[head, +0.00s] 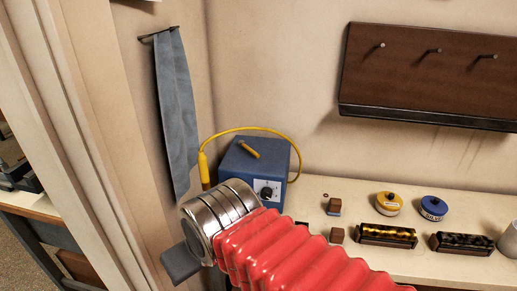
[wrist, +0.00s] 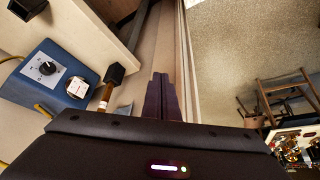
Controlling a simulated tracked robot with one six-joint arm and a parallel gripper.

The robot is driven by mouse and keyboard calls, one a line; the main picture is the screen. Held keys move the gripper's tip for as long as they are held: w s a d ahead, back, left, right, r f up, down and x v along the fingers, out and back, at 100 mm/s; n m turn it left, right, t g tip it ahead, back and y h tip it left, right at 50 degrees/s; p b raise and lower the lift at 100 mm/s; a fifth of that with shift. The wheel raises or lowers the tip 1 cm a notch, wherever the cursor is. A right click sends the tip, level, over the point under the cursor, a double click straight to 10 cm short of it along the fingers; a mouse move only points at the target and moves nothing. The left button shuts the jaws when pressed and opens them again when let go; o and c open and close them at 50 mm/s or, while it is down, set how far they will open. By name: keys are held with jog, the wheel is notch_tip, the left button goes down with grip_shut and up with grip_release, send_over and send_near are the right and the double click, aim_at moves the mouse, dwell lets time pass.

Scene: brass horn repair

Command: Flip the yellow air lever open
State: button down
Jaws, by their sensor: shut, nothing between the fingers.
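The yellow air lever (head: 248,148) shows as a short yellow bar on top of the blue box (head: 240,170) in the head view. It looks to lie low along the top. The box has a black knob on its front. In the wrist view the blue box (wrist: 45,85) is at the left with its knob and a white dial; I cannot make out the lever there. My gripper (wrist: 160,78) is shut and empty, its fingers pointing away to the right of the box, apart from it. In the head view my arm hides most of the gripper.
A torch handle (head: 204,167) on a yellow hose (head: 265,132) stands left of the box. A grey cloth (head: 175,105) hangs on the wall. A yellow tin (head: 389,203), a blue tin (head: 433,208) and small blocks sit on the bench to the right. A pegged board (head: 430,75) is above.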

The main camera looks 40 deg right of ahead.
jog(key=shift+w, duration=0.1)
jog(key=w+d+r+m+t+y, duration=0.25)
jog(key=w+d+y, duration=0.35)
jog(key=w+d, duration=0.75)
jog(key=s+d+r+m+t+h, duration=0.1)
jog(key=d+t+h, duration=0.4)
jog(key=d, duration=2.1)
jog(key=r+m+t, duration=0.1)
jog(key=m+t, duration=0.1)
jog(key=shift+s+d+m, duration=0.2)
jog(key=shift+d+m, duration=0.1)
jog(key=shift+m, duration=0.05)
jog(key=shift+w+t, duration=0.15)
jog(key=shift+t, duration=0.1)
